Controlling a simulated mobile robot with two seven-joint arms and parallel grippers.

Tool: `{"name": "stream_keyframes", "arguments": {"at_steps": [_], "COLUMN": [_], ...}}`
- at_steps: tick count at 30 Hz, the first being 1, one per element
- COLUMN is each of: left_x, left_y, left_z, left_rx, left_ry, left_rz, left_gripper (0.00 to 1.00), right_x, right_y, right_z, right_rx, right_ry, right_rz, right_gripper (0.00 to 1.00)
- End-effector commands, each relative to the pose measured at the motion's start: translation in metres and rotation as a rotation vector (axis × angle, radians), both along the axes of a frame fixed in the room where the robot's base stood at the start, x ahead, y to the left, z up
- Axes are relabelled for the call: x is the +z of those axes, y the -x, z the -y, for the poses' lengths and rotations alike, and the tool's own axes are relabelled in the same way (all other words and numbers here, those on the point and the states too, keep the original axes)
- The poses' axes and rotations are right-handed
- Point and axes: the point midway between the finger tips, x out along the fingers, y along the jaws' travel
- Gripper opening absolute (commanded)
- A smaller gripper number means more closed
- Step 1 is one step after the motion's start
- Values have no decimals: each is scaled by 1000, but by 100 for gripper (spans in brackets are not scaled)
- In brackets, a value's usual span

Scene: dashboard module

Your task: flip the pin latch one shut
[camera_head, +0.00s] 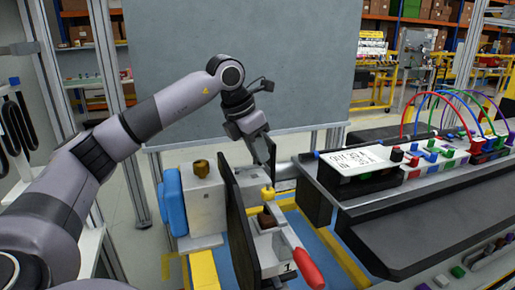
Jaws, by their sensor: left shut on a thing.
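A latch assembly marked "1" stands at the lower middle, beside an upright dark plate (241,240). It has a light grey metal body (270,250), a yellow knob (267,193) on top and a lever with a red handle (307,268) slanting down to the right. My left gripper (270,178) reaches down from above, its fingers shut on the yellow knob. The fingertips are small in the view, and the exact contact is hard to see. My right gripper is not in view.
A grey block with a brown knob (201,169) and a blue part (172,203) stands left of the dark plate. A dark console (420,225) with a cabled panel (370,160) lies close on the right. A large grey board (300,70) stands behind.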

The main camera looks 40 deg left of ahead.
Motion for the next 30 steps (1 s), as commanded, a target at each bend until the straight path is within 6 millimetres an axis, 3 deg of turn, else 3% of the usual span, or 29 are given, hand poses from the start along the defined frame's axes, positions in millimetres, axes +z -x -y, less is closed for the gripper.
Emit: {"name": "stream_keyframes", "arguments": {"at_steps": [1, 3, 13, 24, 30], "left_x": [0, 0, 3, 54, 66], "left_y": [0, 0, 1, 21, 26], "left_z": [1, 1, 0, -4, -5], "left_rx": [-3, -3, 0, -1, -2], "left_ry": [1, 1, 1, 1, 1], "left_rz": [0, 0, 2, 3, 0], "left_gripper": [27, 43, 43, 43, 43], "right_x": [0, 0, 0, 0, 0], "right_y": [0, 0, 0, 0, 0], "right_z": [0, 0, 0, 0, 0], "right_rx": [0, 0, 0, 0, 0], "right_ry": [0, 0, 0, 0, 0], "right_rz": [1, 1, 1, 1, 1], "right_gripper": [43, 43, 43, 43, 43]}}
